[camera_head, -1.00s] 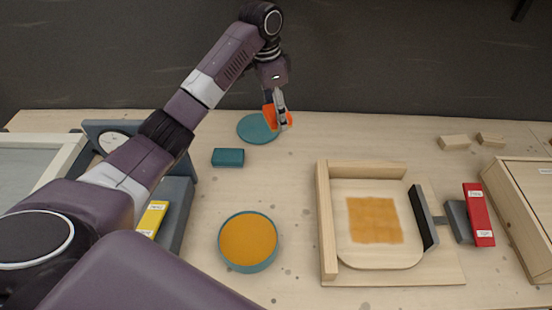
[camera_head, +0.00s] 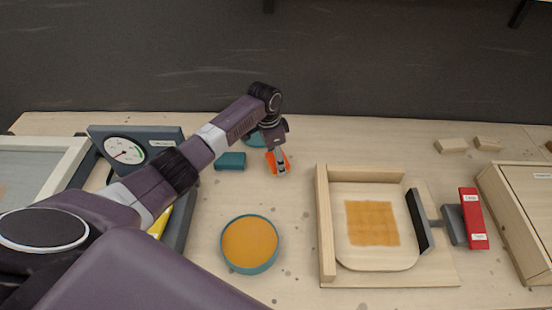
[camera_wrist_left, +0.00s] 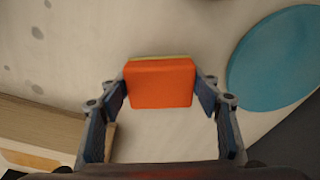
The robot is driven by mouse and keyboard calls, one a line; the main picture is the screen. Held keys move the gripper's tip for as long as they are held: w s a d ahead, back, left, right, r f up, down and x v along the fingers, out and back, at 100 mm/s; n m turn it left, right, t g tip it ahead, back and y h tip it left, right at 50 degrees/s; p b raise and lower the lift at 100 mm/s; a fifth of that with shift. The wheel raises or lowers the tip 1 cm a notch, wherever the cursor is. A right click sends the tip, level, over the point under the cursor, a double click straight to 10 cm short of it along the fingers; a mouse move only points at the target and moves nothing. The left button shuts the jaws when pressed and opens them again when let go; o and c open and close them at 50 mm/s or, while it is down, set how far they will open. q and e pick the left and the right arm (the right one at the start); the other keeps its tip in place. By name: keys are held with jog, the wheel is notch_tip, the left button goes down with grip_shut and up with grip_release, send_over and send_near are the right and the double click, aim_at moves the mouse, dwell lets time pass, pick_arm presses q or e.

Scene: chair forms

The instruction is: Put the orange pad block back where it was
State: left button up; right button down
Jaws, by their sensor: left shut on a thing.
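The orange pad block (camera_head: 271,161) is held by my left gripper (camera_head: 279,168) over the wooden table, right of a small teal block. In the left wrist view the orange block (camera_wrist_left: 160,84) sits between both fingertips of the left gripper (camera_wrist_left: 160,92), which touch its sides. A thin pale yellowish edge shows along the block's far side. Whether its underside touches the table is hard to tell. My right gripper is not in view.
A teal disc (camera_head: 253,141) lies behind the arm, partly hidden. The teal block (camera_head: 230,161) is close by on the left. A round teal dish with orange top (camera_head: 249,243) is in front. A wooden fixture (camera_head: 326,222) with a red-handled clamp (camera_head: 473,218) stands right.

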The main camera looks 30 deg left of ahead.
aim_at(272, 160)
pick_arm(q)
jog(key=shift+f, duration=0.15)
jog(key=o, duration=1.1)
jog(key=shift+r, duration=0.2)
jog(key=r, duration=0.4)
jog(key=r+b, duration=0.1)
jog(key=r, duration=0.3)
jog(key=s+a+r, duration=0.1)
jog(key=r, duration=0.3)
jog(key=shift+s+f, duration=0.1)
jog(key=shift+f, duration=0.05)
